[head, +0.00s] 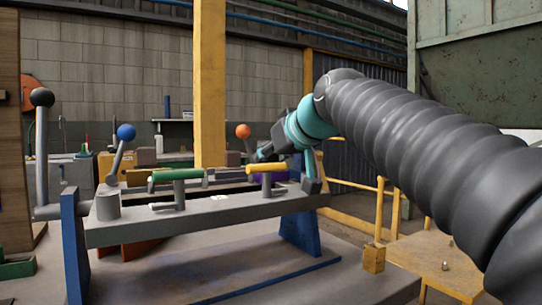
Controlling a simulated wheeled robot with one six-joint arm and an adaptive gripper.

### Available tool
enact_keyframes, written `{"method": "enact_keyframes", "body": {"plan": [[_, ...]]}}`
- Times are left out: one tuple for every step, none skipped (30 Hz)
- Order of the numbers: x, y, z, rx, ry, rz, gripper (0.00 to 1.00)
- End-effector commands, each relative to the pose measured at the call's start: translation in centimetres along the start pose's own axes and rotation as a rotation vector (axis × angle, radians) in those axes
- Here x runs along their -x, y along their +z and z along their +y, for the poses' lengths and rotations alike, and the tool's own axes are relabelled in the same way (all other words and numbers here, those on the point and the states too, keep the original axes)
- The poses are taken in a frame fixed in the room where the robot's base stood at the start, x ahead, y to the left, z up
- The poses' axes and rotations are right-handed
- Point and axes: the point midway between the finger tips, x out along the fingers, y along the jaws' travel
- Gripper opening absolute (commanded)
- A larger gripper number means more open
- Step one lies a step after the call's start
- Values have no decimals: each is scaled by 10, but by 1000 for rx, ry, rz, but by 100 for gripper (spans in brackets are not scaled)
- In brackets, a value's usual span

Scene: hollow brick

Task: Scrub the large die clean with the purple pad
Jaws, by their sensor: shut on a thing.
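My gripper (287,162), dark grey and teal, reaches in from the right over the far right part of a long grey bench frame. The purple pad (276,174) shows as a small strip right below its fingers, and the gripper is shut on it. A yellow-handled fixture (266,169) in front hides part of the pad. I cannot clearly pick out the large die; the area under the pad is hidden by the frame and handles. Whether the pad touches anything below cannot be told.
The grey frame (205,222) stands on blue legs and carries a green-handled fixture (175,175). Levers with black (42,97), blue (126,131) and orange (243,130) knobs rise around it. A yellow post (209,85) stands behind. Yellow railings (380,205) are at right.

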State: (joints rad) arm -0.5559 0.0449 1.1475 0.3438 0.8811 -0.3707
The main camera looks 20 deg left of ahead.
Motion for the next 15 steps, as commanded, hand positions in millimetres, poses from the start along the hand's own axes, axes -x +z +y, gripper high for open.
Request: {"method": "enact_keyframes", "body": {"plan": [[6,6,8,-4,5,-10,0],[9,6,11,-6,6,-8,0],[13,6,14,-8,7,-5,0],[16,6,15,-9,7,-3,0],[18,6,16,-10,7,-2,0],[21,6,17,-11,8,1,0],[24,6,18,-11,8,2,0],[26,7,19,-11,8,3,0],[29,8,19,-11,8,4,0],[31,9,19,-11,8,4,0],[34,9,19,-10,8,5,0],[37,10,19,-10,7,6,0],[40,11,19,-10,7,6,0],[42,12,19,-10,7,7,0],[44,13,18,-10,7,6,0]]}}
